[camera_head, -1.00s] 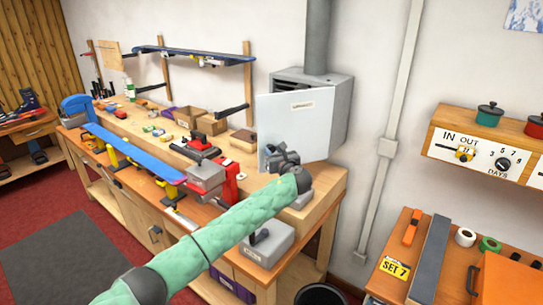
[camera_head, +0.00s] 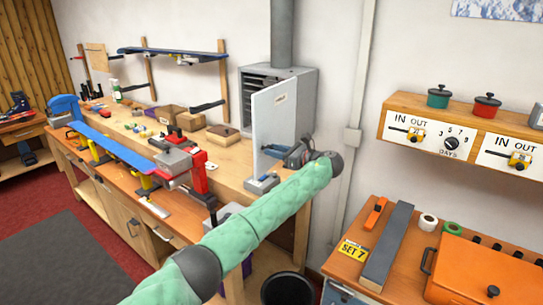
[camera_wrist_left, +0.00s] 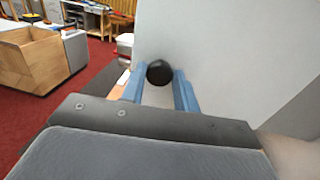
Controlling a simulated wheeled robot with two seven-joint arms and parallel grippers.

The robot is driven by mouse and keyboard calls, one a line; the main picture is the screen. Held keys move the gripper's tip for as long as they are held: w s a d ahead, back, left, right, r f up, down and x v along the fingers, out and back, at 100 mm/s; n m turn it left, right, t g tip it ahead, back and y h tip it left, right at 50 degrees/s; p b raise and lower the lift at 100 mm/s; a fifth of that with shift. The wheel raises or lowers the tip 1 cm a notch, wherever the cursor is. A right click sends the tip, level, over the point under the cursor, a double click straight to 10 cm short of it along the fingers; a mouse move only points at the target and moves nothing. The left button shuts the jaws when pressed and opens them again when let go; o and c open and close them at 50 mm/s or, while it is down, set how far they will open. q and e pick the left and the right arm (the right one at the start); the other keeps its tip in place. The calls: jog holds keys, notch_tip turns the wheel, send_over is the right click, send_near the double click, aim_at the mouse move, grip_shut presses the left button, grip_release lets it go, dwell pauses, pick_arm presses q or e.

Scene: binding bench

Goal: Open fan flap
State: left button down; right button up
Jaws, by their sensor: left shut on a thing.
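The fan flap (camera_head: 272,118) is a pale grey panel with a small label, hinged on the grey fan box (camera_head: 306,95) at the right end of the bench. It stands swung out, and the slatted inside of the box shows behind it. My left gripper (camera_head: 292,157) is at the lower part of the flap, on its right face. In the left wrist view, its blue fingers (camera_wrist_left: 158,92) are shut on a round black knob (camera_wrist_left: 160,73) in front of the flap's pale surface (camera_wrist_left: 220,60). My right gripper is in neither view.
A grey duct (camera_head: 282,35) rises from the box. The wooden bench (camera_head: 235,165) holds a red vise (camera_head: 199,172), cartons and a blue ski (camera_head: 112,142). An orange-topped table (camera_head: 335,262) stands at right, below a shelf with pots (camera_head: 438,97). A black bin (camera_head: 287,288) is on the floor.

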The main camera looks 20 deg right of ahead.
pick_arm(q)
jog(key=shift+s+d+n+g+y, duration=0.3)
jog(key=shift+s+d+y, duration=0.1)
jog(key=shift+d, duration=0.15)
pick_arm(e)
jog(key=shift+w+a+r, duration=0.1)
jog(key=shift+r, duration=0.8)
pick_arm(q)
jog(key=c, duration=1.1)
grip_release()
jog(key=shift+w, duration=0.1)
jog(key=shift+o, duration=0.2)
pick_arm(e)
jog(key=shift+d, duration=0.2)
